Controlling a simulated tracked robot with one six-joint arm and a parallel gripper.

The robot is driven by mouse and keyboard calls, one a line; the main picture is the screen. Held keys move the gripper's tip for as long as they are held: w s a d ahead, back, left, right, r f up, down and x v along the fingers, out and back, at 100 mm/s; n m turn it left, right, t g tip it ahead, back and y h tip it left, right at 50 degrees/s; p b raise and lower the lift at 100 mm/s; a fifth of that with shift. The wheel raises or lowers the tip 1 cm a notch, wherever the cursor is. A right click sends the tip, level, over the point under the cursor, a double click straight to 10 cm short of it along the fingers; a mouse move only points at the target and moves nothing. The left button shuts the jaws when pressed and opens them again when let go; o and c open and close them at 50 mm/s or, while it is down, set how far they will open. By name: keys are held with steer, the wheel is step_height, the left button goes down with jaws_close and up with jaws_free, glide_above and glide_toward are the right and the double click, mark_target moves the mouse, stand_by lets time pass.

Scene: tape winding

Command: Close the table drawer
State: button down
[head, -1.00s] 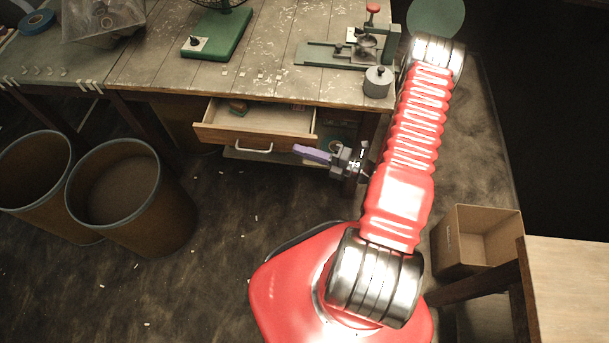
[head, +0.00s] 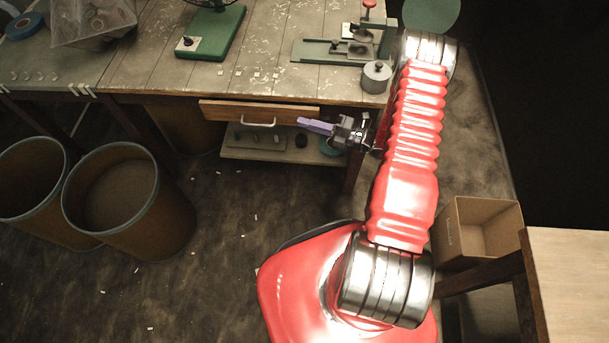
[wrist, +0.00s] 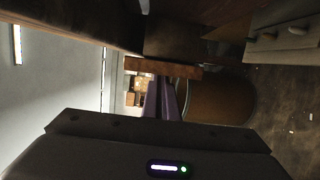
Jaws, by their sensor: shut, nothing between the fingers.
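The table drawer (head: 225,111) is a wooden front with a pale handle (head: 259,124) under the worn wooden table (head: 270,84). In the head view its front lies close under the table edge and no drawer interior shows. I cannot tell whether it is fully flush. My gripper (head: 302,123), with purple fingers, is shut and empty at the right end of the drawer front. Whether it touches the front is not clear. In the wrist view the purple fingers (wrist: 163,101) lie beside a brown wooden strip, and the wrist housing hides much below.
Two brown bins (head: 130,203) stand on the floor at left. A low shelf (head: 262,154) with small items sits under the drawer. A cardboard box (head: 477,230) and a pale table (head: 570,285) are at right.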

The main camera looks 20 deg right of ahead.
steer(key=shift+s+a, duration=0.1)
steer(key=shift+s, duration=0.05)
steer(key=s+d, duration=0.6)
steer(key=s, duration=0.4)
stand_by(0.5)
steer(key=shift+w+a, duration=0.1)
